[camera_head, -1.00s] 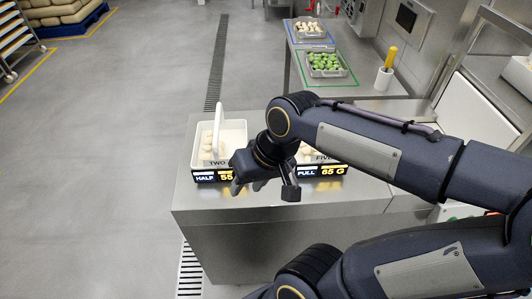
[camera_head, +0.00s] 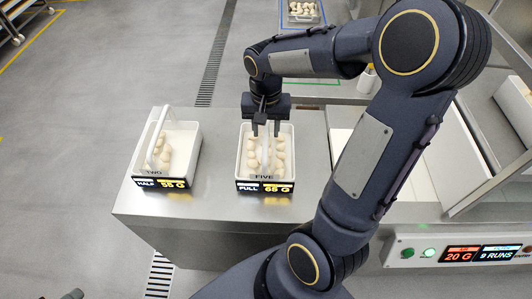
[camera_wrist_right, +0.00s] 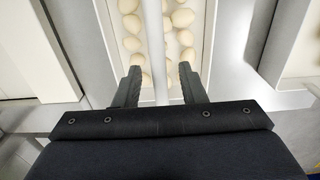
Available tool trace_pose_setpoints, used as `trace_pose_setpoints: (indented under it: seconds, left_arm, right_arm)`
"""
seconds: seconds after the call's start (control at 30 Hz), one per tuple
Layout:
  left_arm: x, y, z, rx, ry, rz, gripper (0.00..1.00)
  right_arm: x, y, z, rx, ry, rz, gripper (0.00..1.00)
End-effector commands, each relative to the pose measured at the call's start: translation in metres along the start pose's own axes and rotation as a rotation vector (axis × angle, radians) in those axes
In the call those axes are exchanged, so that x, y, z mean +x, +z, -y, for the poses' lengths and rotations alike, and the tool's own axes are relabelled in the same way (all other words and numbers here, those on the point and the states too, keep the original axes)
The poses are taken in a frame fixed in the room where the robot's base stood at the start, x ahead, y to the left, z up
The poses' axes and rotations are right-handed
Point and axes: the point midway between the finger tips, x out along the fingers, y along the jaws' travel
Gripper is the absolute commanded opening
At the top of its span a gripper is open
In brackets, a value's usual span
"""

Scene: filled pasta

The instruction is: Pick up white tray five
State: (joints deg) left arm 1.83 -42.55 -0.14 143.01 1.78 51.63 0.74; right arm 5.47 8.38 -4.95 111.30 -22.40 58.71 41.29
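White tray five (camera_head: 240,160) stands on the steel counter at centre in the head view, holding pale filled pasta pieces. Its label reads FIVE, and the display in front reads FULL 65 G. My right gripper (camera_head: 266,131) is above the tray's far part, fingers pointing down. In the right wrist view, its fingers (camera_wrist_right: 160,70) are open on either side of the tray's upright white handle (camera_wrist_right: 153,35), with gaps on both sides. Pasta shows in rows beside the handle. A small dark part at the bottom left of the head view may be my left gripper; its fingers cannot be made out.
White tray two (camera_head: 194,150), with a handle and pasta, stands left of tray five behind a HALF 55 G display (camera_head: 160,183). Bare counter (camera_head: 213,190) separates them. A control panel (camera_head: 440,252) is at lower right. A tray of pasta (camera_head: 303,14) sits at the back.

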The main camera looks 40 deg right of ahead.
Motion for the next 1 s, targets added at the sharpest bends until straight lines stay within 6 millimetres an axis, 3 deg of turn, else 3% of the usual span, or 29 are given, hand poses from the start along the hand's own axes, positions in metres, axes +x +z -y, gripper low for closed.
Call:
trace_pose_setpoints:
  seconds: [0.13,0.37,0.67,1.0]
  left_arm:
    - [-0.0009,-0.0004,-0.0005,0.000,0.000,0.000,0.36]
    - [-0.0007,-0.0002,-0.0004,0.000,0.000,0.000,0.36]
    - [-0.0007,-0.0002,-0.0004,0.000,0.000,0.000,0.36]
    - [-0.0007,-0.0002,-0.0004,0.000,0.000,0.000,0.36]
  right_arm:
    - [0.0134,0.0000,-0.0004,0.001,0.001,0.001,0.37]
    - [0.0147,-0.0003,-0.0001,0.000,-0.001,-0.001,0.37]
    - [0.0144,-0.0003,-0.0001,-0.001,-0.001,-0.001,0.00]
    - [0.0141,-0.0003,0.0000,-0.001,-0.001,-0.001,0.00]
